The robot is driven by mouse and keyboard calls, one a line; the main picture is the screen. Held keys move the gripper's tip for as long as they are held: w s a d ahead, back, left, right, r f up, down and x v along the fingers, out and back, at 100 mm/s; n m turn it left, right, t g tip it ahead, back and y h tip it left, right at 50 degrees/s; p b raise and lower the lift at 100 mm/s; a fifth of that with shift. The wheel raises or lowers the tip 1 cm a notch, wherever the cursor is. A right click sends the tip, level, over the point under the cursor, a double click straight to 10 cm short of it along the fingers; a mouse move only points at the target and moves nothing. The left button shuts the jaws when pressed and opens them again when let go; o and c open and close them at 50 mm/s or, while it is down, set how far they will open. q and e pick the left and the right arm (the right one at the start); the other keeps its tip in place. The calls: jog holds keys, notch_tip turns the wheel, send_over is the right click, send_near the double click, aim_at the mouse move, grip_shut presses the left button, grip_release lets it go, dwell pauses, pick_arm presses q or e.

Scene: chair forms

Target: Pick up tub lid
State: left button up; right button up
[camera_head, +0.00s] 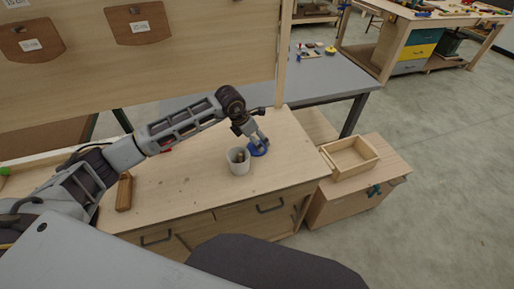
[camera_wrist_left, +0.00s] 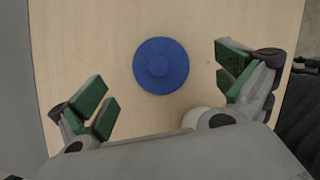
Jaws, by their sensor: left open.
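The tub lid (camera_head: 259,149) is a round blue disc with a raised middle, lying on the wooden workbench top. In the left wrist view the lid (camera_wrist_left: 161,66) lies flat on the wood, between and beyond my fingers. My left gripper (camera_head: 257,138) is above the lid and partly covers it in the head view. In the left wrist view the gripper (camera_wrist_left: 165,95) is wide open with green pads, and nothing is between them. My right gripper is not in view.
A white tub (camera_head: 238,163) with something inside stands just left of the lid. A wooden block (camera_head: 124,192) lies at the bench's left. An open wooden box (camera_head: 350,157) sits on a lower cabinet to the right. The bench front is clear.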

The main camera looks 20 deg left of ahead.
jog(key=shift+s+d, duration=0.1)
pick_arm(q)
jog(key=shift+w+f, duration=0.1)
jog(key=shift+f, duration=0.3)
jog(key=p+x, duration=0.1)
jog(key=x, duration=0.1)
jog(key=shift+w+f, duration=0.15)
jog(key=shift+f, duration=0.1)
jog(key=shift+w+d+f, duration=0.15)
jog(key=shift+f, duration=0.5)
jog(key=shift+w+f, duration=0.1)
jog(key=shift+f, duration=0.1)
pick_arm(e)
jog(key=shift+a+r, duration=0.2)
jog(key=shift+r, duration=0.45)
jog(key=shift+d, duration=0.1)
